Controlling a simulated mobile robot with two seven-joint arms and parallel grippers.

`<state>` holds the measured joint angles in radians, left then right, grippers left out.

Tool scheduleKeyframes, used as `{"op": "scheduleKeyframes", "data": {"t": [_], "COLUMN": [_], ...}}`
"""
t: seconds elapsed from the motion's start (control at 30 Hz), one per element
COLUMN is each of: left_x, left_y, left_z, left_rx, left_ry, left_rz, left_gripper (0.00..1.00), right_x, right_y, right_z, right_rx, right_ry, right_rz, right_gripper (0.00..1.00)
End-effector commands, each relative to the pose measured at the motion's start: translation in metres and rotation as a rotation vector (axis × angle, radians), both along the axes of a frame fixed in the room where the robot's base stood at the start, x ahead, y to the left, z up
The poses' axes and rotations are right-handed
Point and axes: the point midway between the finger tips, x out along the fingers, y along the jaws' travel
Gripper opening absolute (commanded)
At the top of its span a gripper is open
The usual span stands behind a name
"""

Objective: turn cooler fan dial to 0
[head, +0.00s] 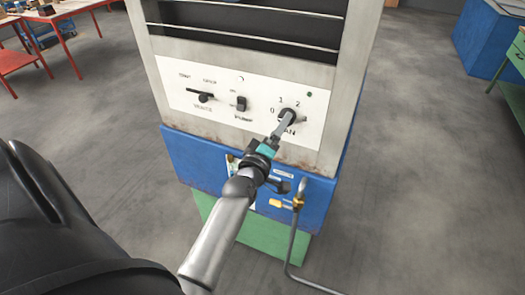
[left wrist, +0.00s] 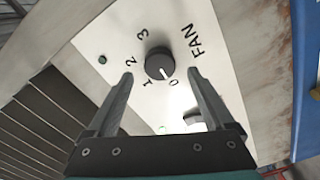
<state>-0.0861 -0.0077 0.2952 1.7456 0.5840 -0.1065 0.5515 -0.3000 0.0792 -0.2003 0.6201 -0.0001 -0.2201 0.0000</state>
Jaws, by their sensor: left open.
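The black round fan dial (left wrist: 158,62) sits on the white control panel (left wrist: 215,90) in the left wrist view, ringed by 0, 1, 2 and 3 with the word FAN beside it. Its white pointer mark faces the 0. My left gripper (left wrist: 162,74) is open, with one finger on each side of the dial and a visible gap to each. Nothing is held. In the head view my left gripper (head: 284,126) reaches up to the dial (head: 288,115) at the right of the panel and partly hides it and its label. My right gripper is not in view.
The panel also holds a slider knob (head: 205,97) and a small black switch (head: 241,103). Below is a blue cabinet section (head: 195,165) with a bent pipe (head: 300,225). The floor around is clear.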

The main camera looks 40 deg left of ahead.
Motion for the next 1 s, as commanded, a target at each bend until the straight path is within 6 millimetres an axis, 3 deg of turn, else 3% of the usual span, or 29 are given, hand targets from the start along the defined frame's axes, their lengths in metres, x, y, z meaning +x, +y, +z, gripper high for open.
{"op": "scheduleKeyframes", "data": {"t": [0.6, 1.0], "left_x": [-0.098, -0.116], "left_y": [-0.024, -0.028], "left_z": [-0.001, 0.000], "left_rx": [-0.002, -0.003], "left_ry": [0.003, -0.001], "left_rz": [0.000, 0.000], "left_gripper": [0.87, 0.87], "right_x": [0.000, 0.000], "right_y": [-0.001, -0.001], "right_z": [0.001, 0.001], "right_rx": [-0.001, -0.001], "right_ry": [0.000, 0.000], "right_rz": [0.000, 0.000], "right_gripper": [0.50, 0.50]}}
